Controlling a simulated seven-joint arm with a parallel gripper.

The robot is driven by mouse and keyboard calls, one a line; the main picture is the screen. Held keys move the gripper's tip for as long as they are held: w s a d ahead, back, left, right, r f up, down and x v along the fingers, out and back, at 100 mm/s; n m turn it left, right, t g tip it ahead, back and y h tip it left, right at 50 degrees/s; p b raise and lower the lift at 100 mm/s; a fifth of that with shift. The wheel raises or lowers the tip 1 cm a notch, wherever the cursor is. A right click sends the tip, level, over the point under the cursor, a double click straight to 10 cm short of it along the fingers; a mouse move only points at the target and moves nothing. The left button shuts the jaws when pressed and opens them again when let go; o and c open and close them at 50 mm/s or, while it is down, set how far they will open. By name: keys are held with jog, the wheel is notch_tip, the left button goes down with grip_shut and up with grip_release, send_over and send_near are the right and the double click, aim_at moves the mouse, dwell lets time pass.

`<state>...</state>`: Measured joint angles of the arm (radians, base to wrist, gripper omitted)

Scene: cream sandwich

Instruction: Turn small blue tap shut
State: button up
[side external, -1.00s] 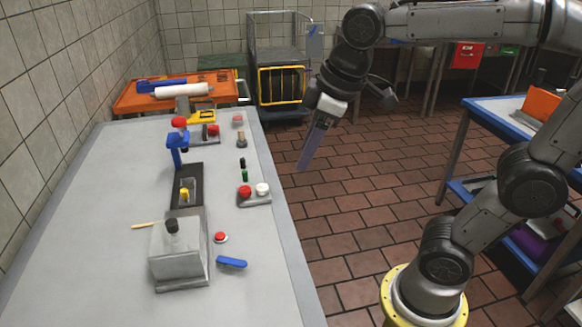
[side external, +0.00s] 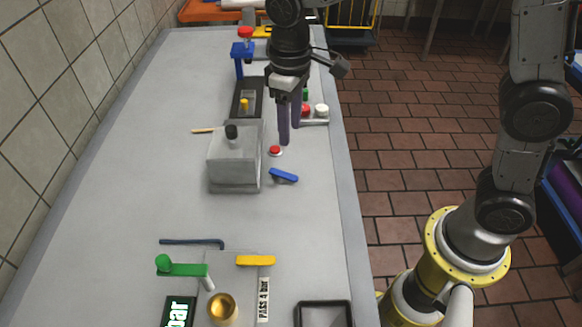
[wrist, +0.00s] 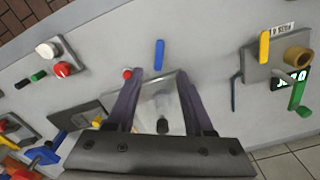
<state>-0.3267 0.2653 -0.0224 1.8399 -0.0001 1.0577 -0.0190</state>
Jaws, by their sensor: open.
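A small blue lever (side external: 284,175), which looks like the tap handle, lies near the bench's right side, beside a grey metal box (side external: 233,168). In the side view it slants slightly down to the right. The wrist view shows the blue lever (wrist: 159,54) just beyond the fingertips, roughly in line with the gap between them. My gripper (side external: 289,135) is open and empty above the bench, near the red button (side external: 275,150), with fingers pointing down. The wrist view shows the two purple fingers (wrist: 161,76) apart, with the metal box partly between them. Nothing touches the lever.
A blue stand with a red knob (side external: 245,32) is at the back. Red and white buttons (side external: 321,109) are at the right edge. In front are a green lever (side external: 182,269), a yellow lever (side external: 255,260), a brass cup (side external: 222,307) and a black tray (side external: 323,303).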

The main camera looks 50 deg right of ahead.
aim_at(291, 177)
notch_tip(291, 177, down, 13)
jog(key=shift+r, duration=0.15)
dwell(0.4)
grip_shut()
